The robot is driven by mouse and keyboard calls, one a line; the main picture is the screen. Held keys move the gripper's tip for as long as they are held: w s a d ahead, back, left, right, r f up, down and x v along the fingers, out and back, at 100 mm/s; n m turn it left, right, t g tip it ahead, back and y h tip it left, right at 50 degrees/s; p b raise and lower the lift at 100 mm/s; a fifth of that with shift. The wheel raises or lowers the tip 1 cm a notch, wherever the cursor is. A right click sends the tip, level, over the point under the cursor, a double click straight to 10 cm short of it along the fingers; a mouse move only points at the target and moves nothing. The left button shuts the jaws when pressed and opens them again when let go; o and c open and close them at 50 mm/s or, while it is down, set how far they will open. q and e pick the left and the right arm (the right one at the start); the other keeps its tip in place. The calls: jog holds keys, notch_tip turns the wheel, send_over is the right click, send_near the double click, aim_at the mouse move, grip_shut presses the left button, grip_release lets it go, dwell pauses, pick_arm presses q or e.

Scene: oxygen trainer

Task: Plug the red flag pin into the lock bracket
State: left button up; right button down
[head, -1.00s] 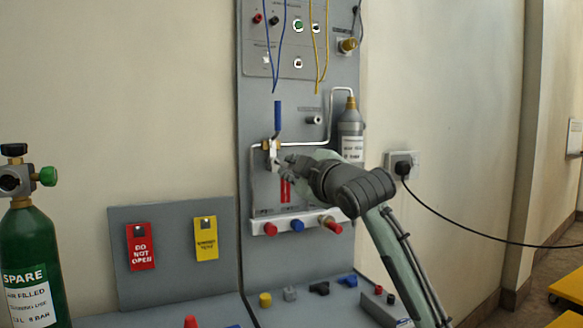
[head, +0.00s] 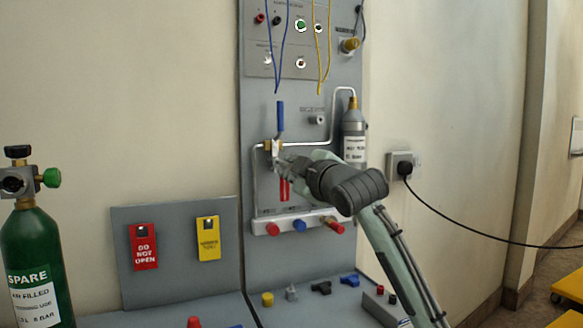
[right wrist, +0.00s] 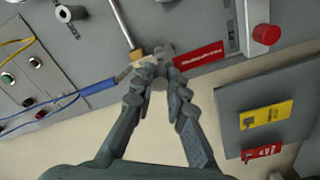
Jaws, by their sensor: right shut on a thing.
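My right gripper (head: 283,165) is shut on the red flag pin at the valve on the upright panel. The pin's red flag (head: 284,189) hangs just below the fingers in the head view. In the right wrist view the red flag (right wrist: 199,55) sticks out to the right of the fingertips (right wrist: 160,78). The lock bracket (head: 272,158) is beside the fingertips, at the valve with the blue handle (head: 280,117). The fingers partly cover it, so I cannot tell whether the pin is in its hole. My left gripper is not in view.
A grey cylinder (head: 354,140) and bent pipe stand right of the valve. A rail with red and blue knobs (head: 300,225) runs below. Blue and yellow cables hang above. A board with red (head: 143,247) and yellow tags and a green spare cylinder (head: 38,260) are at left.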

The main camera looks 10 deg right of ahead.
jog(key=shift+w+a+r+p, duration=0.1)
jog(key=shift+w+p, duration=0.15)
jog(key=shift+w, duration=0.35)
jog(key=shift+w+a+f+p, duration=0.15)
jog(key=shift+w+p, duration=0.1)
jog(key=shift+w, duration=0.35)
jog(key=shift+w+a+r+p, duration=0.15)
jog(key=shift+w+p, duration=0.1)
jog(key=shift+w, duration=0.35)
jog(key=c, duration=1.4)
grip_release()
jog(key=shift+c, duration=0.2)
jog(key=s+d, duration=0.2)
jog(key=s, duration=0.9)
jog(key=shift+s+d, duration=0.2)
jog(key=shift+s, duration=0.2)
